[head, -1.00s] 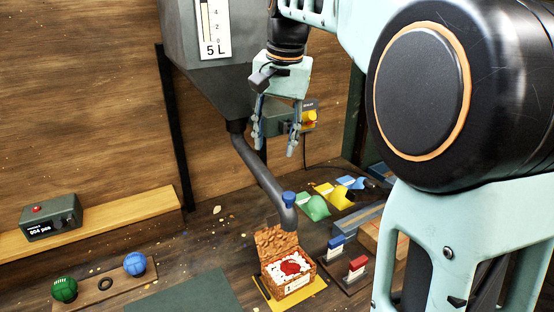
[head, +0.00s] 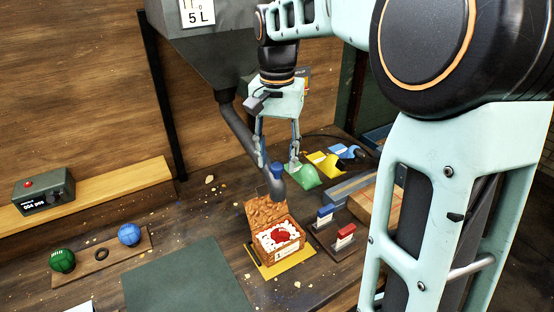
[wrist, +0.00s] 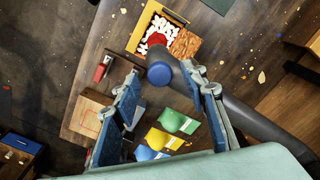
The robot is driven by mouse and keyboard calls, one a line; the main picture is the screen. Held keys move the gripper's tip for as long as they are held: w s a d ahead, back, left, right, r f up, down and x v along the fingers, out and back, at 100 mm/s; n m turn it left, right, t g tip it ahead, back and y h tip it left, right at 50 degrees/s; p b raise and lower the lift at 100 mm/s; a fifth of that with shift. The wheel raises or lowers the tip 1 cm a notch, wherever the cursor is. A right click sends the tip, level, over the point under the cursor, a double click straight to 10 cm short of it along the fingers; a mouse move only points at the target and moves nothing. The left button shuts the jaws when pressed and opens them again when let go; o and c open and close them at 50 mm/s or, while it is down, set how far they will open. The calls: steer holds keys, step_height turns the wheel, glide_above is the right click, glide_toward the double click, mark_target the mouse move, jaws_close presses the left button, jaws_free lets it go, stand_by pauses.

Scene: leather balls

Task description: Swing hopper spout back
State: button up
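The grey hopper (head: 215,55) hangs at the upper middle of the head view. Its dark grey spout (head: 240,128) slants down to the right and ends in a bent tip with a blue knob (head: 277,169) on top. The tip is over the back part of a small brown box (head: 288,256) filled with white and red pieces. My gripper (head: 279,164) is open and empty, pointing down, with its fingers near the tip. In the wrist view the blue knob (wrist: 159,73) shows between the fingertips; I cannot tell whether they touch it.
Green (head: 306,177), yellow (head: 323,164) and blue scoops lie behind the box. Blue and red stamps (head: 345,236) stand to its right. A dark green mat (head: 188,280), green and blue balls (head: 129,235) and a counter device (head: 43,191) are at the left.

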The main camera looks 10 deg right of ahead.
steer(key=shift+f, duration=0.45)
steer(key=shift+c, duration=0.3)
jaws_close()
